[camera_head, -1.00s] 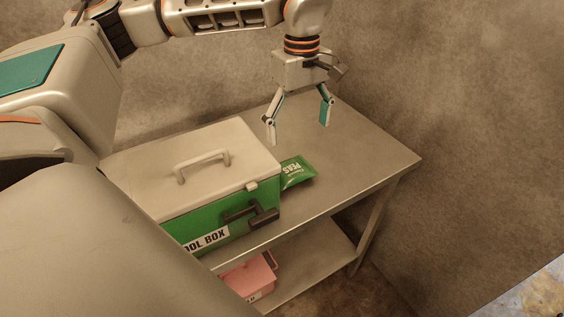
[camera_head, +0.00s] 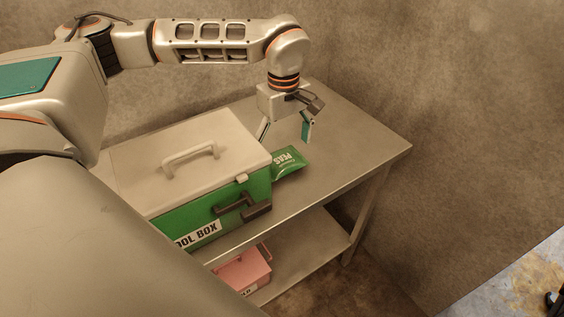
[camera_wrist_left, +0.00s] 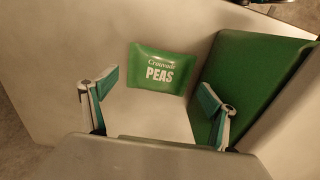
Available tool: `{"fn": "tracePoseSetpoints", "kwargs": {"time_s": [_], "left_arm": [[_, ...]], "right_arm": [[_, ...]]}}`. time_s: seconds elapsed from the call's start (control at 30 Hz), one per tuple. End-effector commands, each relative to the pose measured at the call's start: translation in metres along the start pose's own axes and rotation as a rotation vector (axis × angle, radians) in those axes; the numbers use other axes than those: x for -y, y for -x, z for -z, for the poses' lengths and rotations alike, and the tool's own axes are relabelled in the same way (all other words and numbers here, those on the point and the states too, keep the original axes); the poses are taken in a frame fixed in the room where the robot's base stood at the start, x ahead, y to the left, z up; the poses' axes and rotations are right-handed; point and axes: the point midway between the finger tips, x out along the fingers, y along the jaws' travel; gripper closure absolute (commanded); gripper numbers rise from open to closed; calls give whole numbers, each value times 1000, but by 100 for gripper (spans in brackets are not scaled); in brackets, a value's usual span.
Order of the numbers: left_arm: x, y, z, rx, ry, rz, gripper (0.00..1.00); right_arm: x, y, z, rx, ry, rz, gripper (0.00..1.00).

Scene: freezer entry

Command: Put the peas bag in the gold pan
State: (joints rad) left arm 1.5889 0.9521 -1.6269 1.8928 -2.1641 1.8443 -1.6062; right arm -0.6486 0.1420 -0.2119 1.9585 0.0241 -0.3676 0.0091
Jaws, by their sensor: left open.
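The green peas bag (camera_head: 289,162) lies on the metal table, just right of the cool box in the head view. In the left wrist view the peas bag (camera_wrist_left: 162,70) shows whole, lying flat, ahead of and between my finger tips. My left gripper (camera_head: 284,138) is open and empty above the table, over the far side of the bag; its fingers also show in the left wrist view (camera_wrist_left: 158,88), apart and not touching the bag. The gold pan is not in view. My right gripper is not in view.
A green cool box (camera_head: 219,206) with a white lid and handle stands close left of the bag. The metal table (camera_head: 345,150) is clear to the right. A pink box (camera_head: 245,269) sits on the lower shelf (camera_head: 312,243). A wall rises behind.

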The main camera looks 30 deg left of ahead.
Motion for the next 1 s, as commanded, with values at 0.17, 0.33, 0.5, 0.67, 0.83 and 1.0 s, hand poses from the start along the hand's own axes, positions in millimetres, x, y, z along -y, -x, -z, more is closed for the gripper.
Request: {"fn": "tracePoseSetpoints", "kwargs": {"time_s": [0.17, 0.33, 0.5, 0.67, 0.83, 1.0], "left_arm": [[1, -32, -1, 2, 0, 5, 14], [1, -49, 0, 1, 0, 2, 14], [0, -51, 0, 1, 1, 1, 14], [0, -51, 0, 1, 1, 1, 24], [0, -50, 0, 0, 1, 1, 48], [0, -50, 0, 0, 0, 1, 48]], "right_arm": [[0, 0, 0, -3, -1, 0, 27], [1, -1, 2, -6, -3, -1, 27], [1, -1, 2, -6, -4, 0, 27], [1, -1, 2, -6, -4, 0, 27], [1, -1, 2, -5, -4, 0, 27], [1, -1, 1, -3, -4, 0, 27]]}}
